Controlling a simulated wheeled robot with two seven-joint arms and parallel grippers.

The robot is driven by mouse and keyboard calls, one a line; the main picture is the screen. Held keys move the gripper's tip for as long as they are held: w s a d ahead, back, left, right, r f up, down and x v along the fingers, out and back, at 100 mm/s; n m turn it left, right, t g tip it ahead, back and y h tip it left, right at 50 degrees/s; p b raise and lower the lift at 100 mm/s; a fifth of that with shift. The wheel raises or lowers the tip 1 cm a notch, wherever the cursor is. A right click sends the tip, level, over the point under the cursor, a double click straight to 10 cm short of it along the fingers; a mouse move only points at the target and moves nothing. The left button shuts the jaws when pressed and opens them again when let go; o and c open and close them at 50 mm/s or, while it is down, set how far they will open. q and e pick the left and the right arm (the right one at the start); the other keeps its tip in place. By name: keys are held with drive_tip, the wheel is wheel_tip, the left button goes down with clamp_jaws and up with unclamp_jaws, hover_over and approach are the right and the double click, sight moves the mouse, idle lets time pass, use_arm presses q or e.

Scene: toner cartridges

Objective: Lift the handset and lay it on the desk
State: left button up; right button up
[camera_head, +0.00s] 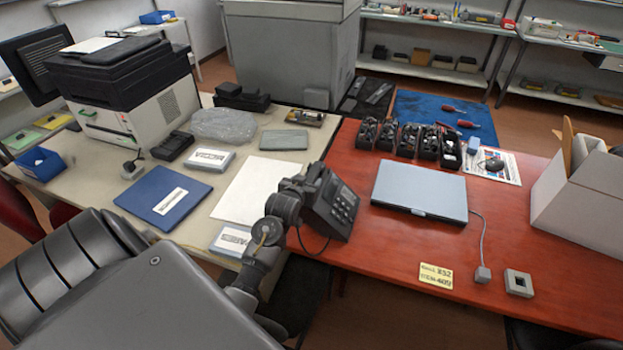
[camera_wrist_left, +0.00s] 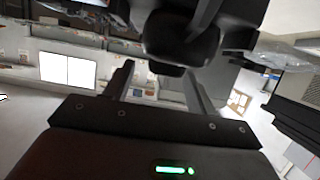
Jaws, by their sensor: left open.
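A dark desk phone (camera_head: 335,208) with a keypad stands at the left edge of the red desk (camera_head: 390,255). Its handset (camera_head: 316,176) appears to lie along the phone's left side, partly covered by my left gripper (camera_head: 288,203). In the left wrist view my left gripper (camera_wrist_left: 157,80) has its two fingers apart. A dark rounded piece, probably the handset (camera_wrist_left: 182,38), shows just beyond and above the fingertips. I cannot tell whether the fingers touch it. My right gripper is not in view.
Black trays (camera_head: 405,138), a yellow label (camera_head: 436,275), a small grey box (camera_head: 519,283) and an open carton (camera_head: 585,200) are also there. The desk front between phone and label is bare.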

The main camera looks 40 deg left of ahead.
use_arm(q)
drive_tip(key=shift+x, duration=1.4)
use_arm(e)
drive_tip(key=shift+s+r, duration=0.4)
use_arm(q)
drive_tip(key=c, duration=1.2)
drive_tip(key=shift+o, duration=0.2)
drive_tip(key=shift+r, duration=0.1)
